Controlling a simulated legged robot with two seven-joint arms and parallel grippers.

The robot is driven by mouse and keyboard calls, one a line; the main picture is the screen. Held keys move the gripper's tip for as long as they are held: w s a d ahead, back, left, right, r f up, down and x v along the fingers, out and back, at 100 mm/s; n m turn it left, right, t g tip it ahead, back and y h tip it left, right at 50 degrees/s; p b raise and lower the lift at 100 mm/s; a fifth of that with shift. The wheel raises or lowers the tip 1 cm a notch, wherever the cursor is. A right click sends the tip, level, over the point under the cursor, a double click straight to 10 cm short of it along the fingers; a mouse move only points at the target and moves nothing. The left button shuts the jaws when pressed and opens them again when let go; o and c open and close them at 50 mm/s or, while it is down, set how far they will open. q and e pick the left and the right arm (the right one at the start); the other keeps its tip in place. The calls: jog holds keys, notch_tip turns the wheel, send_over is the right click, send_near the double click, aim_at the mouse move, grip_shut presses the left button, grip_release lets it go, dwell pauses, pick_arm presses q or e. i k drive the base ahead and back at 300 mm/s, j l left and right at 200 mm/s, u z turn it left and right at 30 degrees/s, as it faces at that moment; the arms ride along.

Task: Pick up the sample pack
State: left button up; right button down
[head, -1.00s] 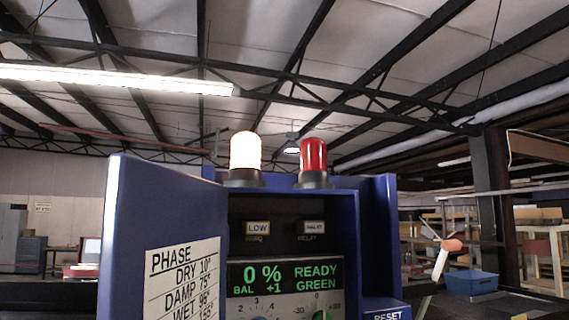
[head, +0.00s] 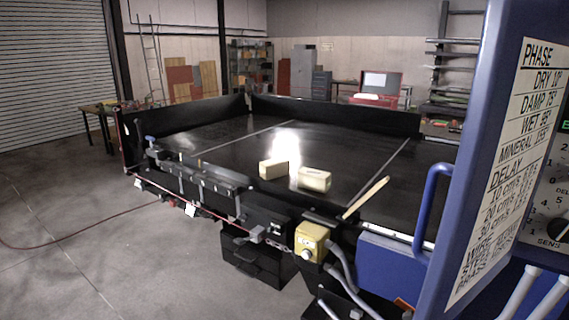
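Two small cream-coloured packs lie on the black conveyor belt (head: 235,150) in the head view. I cannot tell from the frame which one is the sample pack. Neither of my grippers can be made out in this view, and nothing is holding either pack.
A blue detector cabinet with a phase label (head: 500,165) fills the right side. A pale stick (head: 366,198) lies at the belt's near edge, above a yellow control box (head: 312,241). Low black walls edge the belt's far side. The floor at left is open.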

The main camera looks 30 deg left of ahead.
aim_at(275, 168)
jog(key=z, duration=0.2)
jog(key=j+z, duration=1.1)
jog(key=l, duration=0.05)
